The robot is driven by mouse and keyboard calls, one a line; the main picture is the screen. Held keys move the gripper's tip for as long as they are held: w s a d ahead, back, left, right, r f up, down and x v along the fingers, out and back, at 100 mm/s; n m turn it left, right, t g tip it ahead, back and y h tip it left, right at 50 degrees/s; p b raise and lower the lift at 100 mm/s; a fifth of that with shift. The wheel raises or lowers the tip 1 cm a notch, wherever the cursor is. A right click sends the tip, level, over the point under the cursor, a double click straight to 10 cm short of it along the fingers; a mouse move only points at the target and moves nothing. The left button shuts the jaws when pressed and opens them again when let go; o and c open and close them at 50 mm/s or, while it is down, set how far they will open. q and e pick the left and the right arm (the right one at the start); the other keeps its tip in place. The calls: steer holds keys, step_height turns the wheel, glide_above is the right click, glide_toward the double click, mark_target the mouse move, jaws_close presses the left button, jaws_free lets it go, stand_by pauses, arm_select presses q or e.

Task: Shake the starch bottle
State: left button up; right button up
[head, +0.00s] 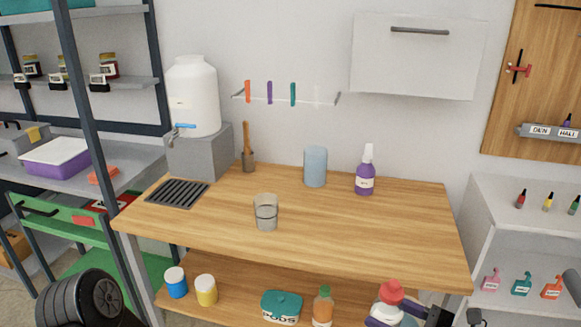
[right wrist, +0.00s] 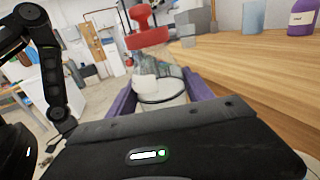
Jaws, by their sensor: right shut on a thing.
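The starch bottle (head: 389,308) has a red cap and a clear body with white contents. In the head view it is at the bottom edge, in front of the workbench, and its lower part is cut off. My right gripper (head: 385,319) is shut on it, with purple fingers on either side. In the right wrist view the bottle (right wrist: 158,82) stands between the fingers of the gripper (right wrist: 165,100), cap up and slightly tilted. No label can be read. My left gripper is not in view; only a dark part of my arm shows at the lower left.
The wooden workbench (head: 350,222) holds a glass (head: 266,213), a blue cylinder (head: 315,167), a purple spray bottle (head: 366,172) and a water tank (head: 193,95). Its lower shelf carries jars, a teal tub (head: 282,307) and an orange bottle (head: 323,308). The bench's right half is mostly clear.

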steer(key=shift+s+a+f, duration=0.1)
steer(key=shift+f, duration=0.2)
step_height(320, 180, down, 6)
steer(key=shift+f, duration=0.1)
steer(key=shift+w+d, duration=0.2)
steer(key=shift+d, duration=0.1)
steer(key=shift+s+a+r, duration=0.15)
steer(key=shift+a+r, duration=0.05)
steer(key=shift+d, duration=0.1)
